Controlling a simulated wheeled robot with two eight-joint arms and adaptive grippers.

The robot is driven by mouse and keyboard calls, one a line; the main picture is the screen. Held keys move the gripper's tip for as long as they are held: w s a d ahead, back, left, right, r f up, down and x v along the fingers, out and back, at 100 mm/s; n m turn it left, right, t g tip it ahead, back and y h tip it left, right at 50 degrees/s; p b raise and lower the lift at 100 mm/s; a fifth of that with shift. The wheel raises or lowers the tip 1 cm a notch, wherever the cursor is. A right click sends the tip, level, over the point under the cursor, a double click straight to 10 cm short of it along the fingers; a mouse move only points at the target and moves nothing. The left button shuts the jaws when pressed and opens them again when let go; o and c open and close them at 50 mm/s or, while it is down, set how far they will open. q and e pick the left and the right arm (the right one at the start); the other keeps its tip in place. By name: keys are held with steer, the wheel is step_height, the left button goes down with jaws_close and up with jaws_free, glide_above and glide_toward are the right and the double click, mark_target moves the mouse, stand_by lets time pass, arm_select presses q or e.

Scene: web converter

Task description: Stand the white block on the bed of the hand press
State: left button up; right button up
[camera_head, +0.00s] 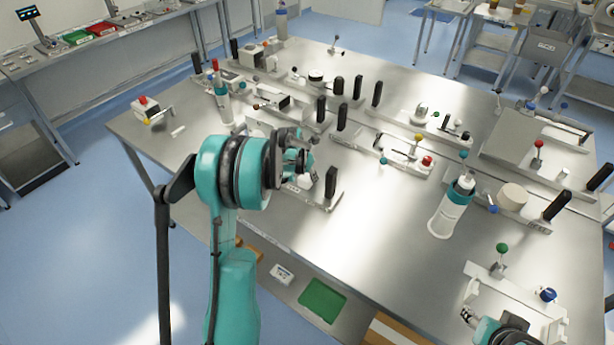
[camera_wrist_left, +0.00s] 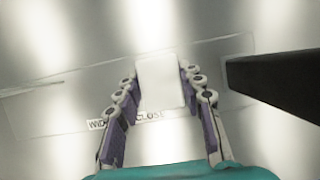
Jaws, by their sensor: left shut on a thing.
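The white block (camera_wrist_left: 160,82) stands out in the left wrist view between the two fingers of my left gripper (camera_wrist_left: 160,95), which is shut on it. In the head view my left gripper (camera_head: 300,170) is over the near left part of the table, above a flat fixture with a black upright handle (camera_head: 331,182). My own wrist partly hides the block and fixture there. I cannot tell whether the block touches the plate. Which fixture is the hand press is not clear to me. My right gripper (camera_head: 468,316) is at the lower right, small and partly cut off.
The steel table (camera_head: 300,240) carries several fixtures with black handles and coloured knobs. A white bottle with a teal collar (camera_head: 452,208) stands right of my left gripper. In the wrist view a dark bar (camera_wrist_left: 275,82) lies close on the right, and a printed label (camera_wrist_left: 125,120) lies below.

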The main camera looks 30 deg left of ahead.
arm_select(q)
steer(key=shift+f, duration=0.1)
steer(key=o, duration=1.2)
